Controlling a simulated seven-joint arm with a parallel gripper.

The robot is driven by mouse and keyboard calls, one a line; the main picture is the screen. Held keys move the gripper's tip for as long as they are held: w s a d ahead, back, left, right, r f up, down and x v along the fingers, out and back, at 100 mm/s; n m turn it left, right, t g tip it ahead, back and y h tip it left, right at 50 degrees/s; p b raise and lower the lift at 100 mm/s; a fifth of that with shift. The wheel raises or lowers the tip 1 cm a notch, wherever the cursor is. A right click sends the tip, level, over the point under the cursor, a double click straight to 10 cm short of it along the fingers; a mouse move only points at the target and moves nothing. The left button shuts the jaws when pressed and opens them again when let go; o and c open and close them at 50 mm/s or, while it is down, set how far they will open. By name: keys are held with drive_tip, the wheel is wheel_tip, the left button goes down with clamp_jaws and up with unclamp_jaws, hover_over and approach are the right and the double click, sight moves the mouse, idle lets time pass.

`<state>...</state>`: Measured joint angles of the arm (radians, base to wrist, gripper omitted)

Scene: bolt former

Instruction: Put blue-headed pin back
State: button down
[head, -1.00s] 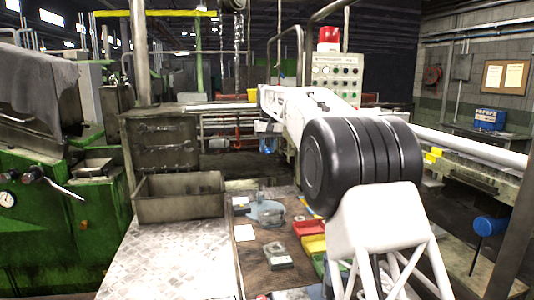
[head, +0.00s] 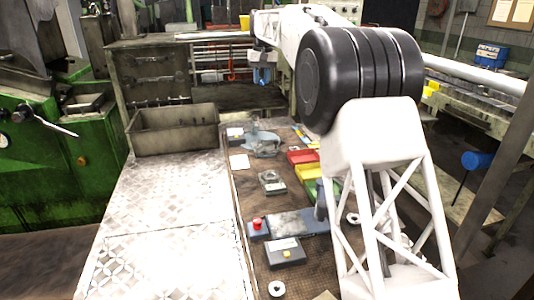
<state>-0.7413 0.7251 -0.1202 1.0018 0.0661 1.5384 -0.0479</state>
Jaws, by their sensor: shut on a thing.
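My gripper (head: 262,76) is at the far end of my white arm, beyond the back edge of the workbench and above it. It is small in the head view and partly covered by the arm. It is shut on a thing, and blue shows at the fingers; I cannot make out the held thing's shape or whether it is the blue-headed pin. At the right, a blue cylindrical head on a thin dark rod (head: 477,160) stands tilted by the machine rail, far from my gripper. I cannot tell whether this is the pin or a lever.
The workbench (head: 250,205) holds red, yellow and green trays (head: 312,171), a grey vise-like tool (head: 263,143), a red-button box (head: 258,227) and a dark block (head: 285,252). An open metal bin (head: 175,132) stands at its left. The plated surface (head: 165,205) is clear.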

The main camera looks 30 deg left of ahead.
drive_tip(key=s+d+f, duration=0.6)
drive_tip(key=f, duration=0.2)
drive_tip(key=s+d+f, duration=0.6)
drive_tip(key=f, duration=0.2)
drive_tip(key=s+d+f, duration=0.6)
drive_tip(key=f, duration=0.2)
drive_tip(key=shift+s+d+f, duration=0.15)
drive_tip(key=shift+s, duration=0.2)
hover_over(269, 167)
drive_tip(key=shift+d+f, duration=0.1)
drive_tip(key=shift+f, duration=0.65)
drive_tip(key=shift+f, duration=1.75)
drive_tip(key=shift+f, duration=0.1)
drive_tip(key=c, duration=0.9)
unclamp_jaws()
drive_tip(key=shift+o, duration=0.2)
